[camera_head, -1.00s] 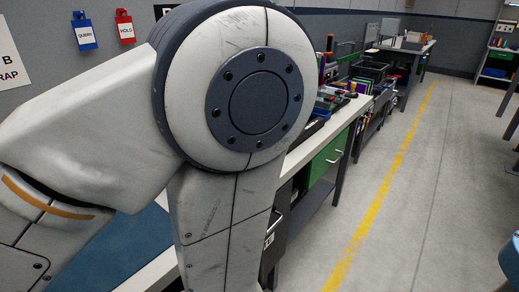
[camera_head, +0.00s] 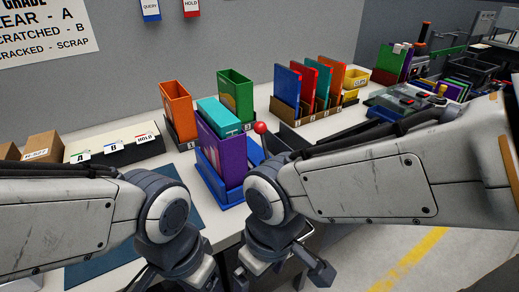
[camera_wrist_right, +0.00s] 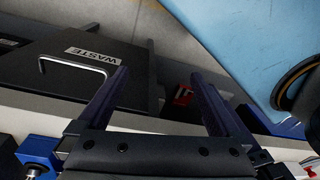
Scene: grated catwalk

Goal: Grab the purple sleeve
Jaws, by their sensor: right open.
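The purple sleeve (camera_head: 222,160) stands upright in a blue holder (camera_head: 232,196) on the bench, with a teal piece (camera_head: 218,115) showing at its top. My right gripper (camera_head: 282,277) is in front of the sleeve and to its right, low by the bench's front edge, apart from the sleeve. Its fingers are spread and empty in the right wrist view (camera_wrist_right: 155,85), where the sleeve does not show. My left gripper (camera_head: 185,272) is at the bottom, left of the right one; its fingertips are hidden or cut off.
Orange (camera_head: 176,108) and green (camera_head: 236,95) sleeves stand in holders behind. A red-ball knob (camera_head: 260,127) is right of the purple sleeve. Several coloured sleeves stand in a rack (camera_head: 290,112) at back right. A drawer labelled WASTE (camera_wrist_right: 82,65) shows in the wrist view.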

